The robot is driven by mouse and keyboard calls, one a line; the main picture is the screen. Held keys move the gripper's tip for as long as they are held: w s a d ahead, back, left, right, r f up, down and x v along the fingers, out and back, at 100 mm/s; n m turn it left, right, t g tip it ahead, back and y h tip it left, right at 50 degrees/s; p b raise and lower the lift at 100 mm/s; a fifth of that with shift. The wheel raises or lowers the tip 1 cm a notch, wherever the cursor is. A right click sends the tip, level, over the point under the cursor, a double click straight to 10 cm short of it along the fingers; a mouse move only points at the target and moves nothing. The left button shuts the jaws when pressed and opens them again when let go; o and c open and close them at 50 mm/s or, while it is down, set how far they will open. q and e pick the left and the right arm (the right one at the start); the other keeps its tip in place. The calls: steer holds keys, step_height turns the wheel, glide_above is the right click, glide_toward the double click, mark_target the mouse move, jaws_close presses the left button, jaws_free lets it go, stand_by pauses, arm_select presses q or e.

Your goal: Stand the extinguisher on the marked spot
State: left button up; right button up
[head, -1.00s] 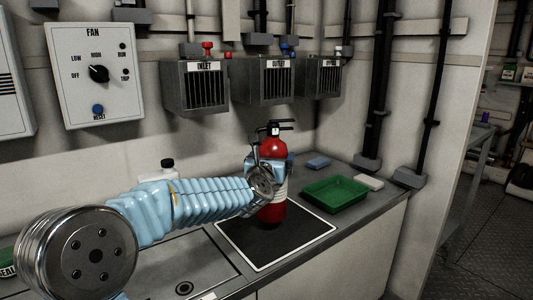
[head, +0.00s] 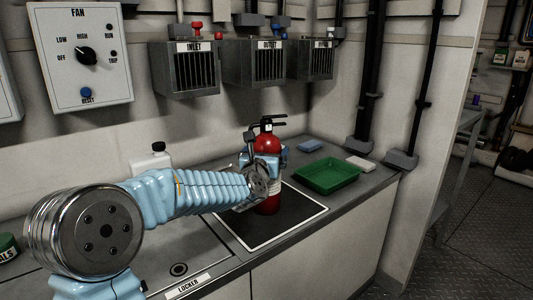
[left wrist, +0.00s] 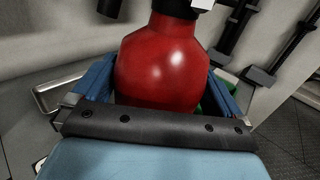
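The red extinguisher (head: 267,143), with a black handle on top and a pale band lower down, is upright over the black square with a white outline (head: 300,208) on the counter. Its base is inside the outline and appears to rest on it. My left gripper (head: 270,160) reaches in from the left with its fingers around the cylinder. In the left wrist view the red body (left wrist: 160,65) fills the space between the two blue finger pads, which look to be against its sides. My left forearm hides part of the counter. My right gripper is not in view.
A green tray (head: 327,176) lies right of the square, with a blue sponge (head: 310,146) and a white block (head: 360,163) near it. A white bottle with a black cap (head: 152,161) stands behind my forearm. Vent boxes (head: 255,64) hang on the wall above.

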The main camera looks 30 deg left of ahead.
arm_select(q)
steer(key=b+v, duration=0.2)
steer(key=v, duration=1)
steer(key=shift+r, duration=0.1)
